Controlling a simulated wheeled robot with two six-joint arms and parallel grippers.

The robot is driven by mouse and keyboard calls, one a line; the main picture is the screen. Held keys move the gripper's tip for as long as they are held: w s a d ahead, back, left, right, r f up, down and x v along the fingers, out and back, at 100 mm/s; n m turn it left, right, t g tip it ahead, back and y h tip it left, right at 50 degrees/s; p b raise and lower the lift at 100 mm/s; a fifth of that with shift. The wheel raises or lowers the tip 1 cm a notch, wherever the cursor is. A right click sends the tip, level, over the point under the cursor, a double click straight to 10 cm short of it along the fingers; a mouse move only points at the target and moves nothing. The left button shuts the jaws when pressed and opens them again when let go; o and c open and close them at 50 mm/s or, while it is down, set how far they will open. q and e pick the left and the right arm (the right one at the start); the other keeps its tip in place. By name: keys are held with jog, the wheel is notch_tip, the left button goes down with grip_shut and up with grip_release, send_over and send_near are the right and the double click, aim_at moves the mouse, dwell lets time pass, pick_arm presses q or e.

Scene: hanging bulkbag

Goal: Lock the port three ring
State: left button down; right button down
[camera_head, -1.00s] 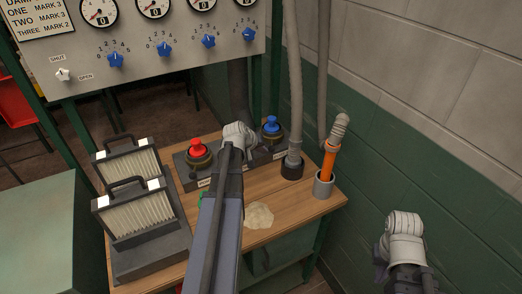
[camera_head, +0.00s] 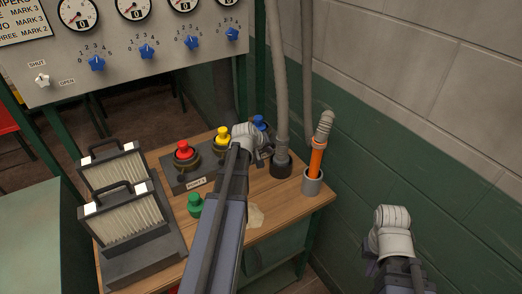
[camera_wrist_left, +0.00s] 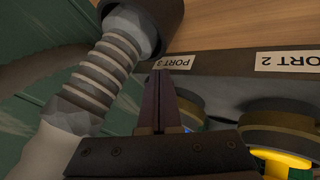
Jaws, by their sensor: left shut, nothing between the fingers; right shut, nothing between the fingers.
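The dark port block stands on the wooden bench, with its label PORT 3 (camera_wrist_left: 172,62) in the left wrist view. The port three ring (camera_wrist_left: 196,100) is a dark round collar around a blue plug, mostly hidden there by my gripper. The blue plug (camera_head: 260,122) shows in the head view, partly behind my left wrist. My left gripper (camera_wrist_left: 162,78) is shut and empty, its tips over the block beside the port three ring; whether they touch is unclear. My right gripper (camera_head: 392,220) is shut and empty, off to the right, away from the bench.
A yellow plug (camera_head: 222,135) and a red plug (camera_head: 183,150) sit in the neighbouring ports. A grey ribbed hose (camera_wrist_left: 105,70) stands close beside my left gripper. A loose green plug (camera_head: 195,204) and two filters (camera_head: 120,208) are on the bench.

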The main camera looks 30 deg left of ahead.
pick_arm(q)
jog(key=shift+w+d, duration=0.5)
jog(key=shift+w, duration=0.2)
jog(key=shift+r, duration=0.1)
jog(key=p+v, duration=0.6)
jog(key=v, duration=0.1)
jog(key=shift+s+r, duration=0.2)
jog(key=shift+s, duration=0.05)
dwell(0.6)
